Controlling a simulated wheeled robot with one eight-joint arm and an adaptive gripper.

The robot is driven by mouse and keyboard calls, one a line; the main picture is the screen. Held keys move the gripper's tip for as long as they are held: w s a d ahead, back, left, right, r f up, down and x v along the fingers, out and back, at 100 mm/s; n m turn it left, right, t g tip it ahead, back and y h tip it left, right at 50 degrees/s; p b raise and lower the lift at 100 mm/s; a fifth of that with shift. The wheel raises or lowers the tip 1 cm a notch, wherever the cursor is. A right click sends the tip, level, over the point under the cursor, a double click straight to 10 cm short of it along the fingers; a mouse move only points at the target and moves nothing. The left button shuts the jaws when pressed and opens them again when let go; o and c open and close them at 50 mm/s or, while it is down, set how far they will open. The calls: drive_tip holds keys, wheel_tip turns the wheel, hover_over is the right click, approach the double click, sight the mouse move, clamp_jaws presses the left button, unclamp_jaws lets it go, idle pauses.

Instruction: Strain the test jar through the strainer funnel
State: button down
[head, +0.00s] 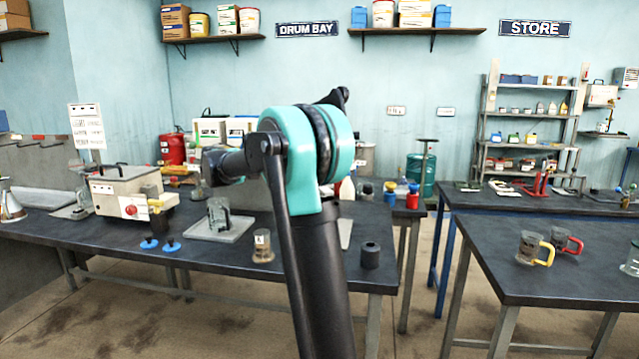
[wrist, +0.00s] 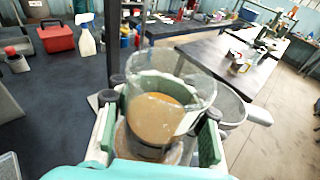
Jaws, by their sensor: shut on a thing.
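In the wrist view my gripper (wrist: 160,108) is shut on a clear glass jar (wrist: 199,83), with a green-padded finger at each side. Cloudy brown liquid (wrist: 153,118) stands in the jar, and its wide rim faces away from the camera. A grey, rounded vessel with a pale handle (wrist: 258,115) shows just right of the jar; I cannot tell whether it is the strainer funnel or whether they touch. In the head view my arm hides the gripper and the held jar. A glass vessel with a dark handle (head: 218,212) stands on a pale tray (head: 238,231) on the left bench.
Mugs with yellow (head: 531,248) and red (head: 567,242) handles stand on the right bench. A floor gap separates the benches.

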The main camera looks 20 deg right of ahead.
drive_tip(key=shift+r, duration=0.1)
drive_tip(key=r+m+t+y, duration=0.1)
drive_tip(key=m+y, duration=0.1)
drive_tip(key=s+d+r+m+t+y, duration=0.1)
drive_tip(key=y, duration=0.2)
drive_tip(key=s+d+r+m+y, duration=0.1)
drive_tip(key=m+y, duration=0.1)
drive_tip(key=shift+d+r+m+t+y, duration=0.15)
drive_tip(key=shift+d+m+t+y, duration=0.15)
drive_tip(key=shift+t, duration=0.1)
idle(0.6)
drive_tip(key=shift+w+a+f+m+t+y, duration=0.1)
drive_tip(key=shift+a+f+m+t+y, duration=0.05)
drive_tip(key=shift+f+m+t+y, duration=0.25)
drive_tip(key=shift+r, duration=0.2)
idle(0.5)
drive_tip(key=shift+a+r+m+t+y, duration=0.15)
drive_tip(key=shift+m+t+y, duration=0.25)
drive_tip(key=shift+y, duration=0.2)
idle(0.7)
drive_tip(key=shift+s+d+r+m+t+y+p, duration=0.25)
drive_tip(key=shift+d+r+m+t+y+p, duration=0.1)
drive_tip(key=shift+d+t+y, duration=0.1)
idle(0.9)
drive_tip(key=shift+f+m+t+y, duration=0.65)
drive_tip(key=shift+f+t+y, duration=0.1)
drive_tip(key=shift+y, duration=0.1)
idle(1.6)
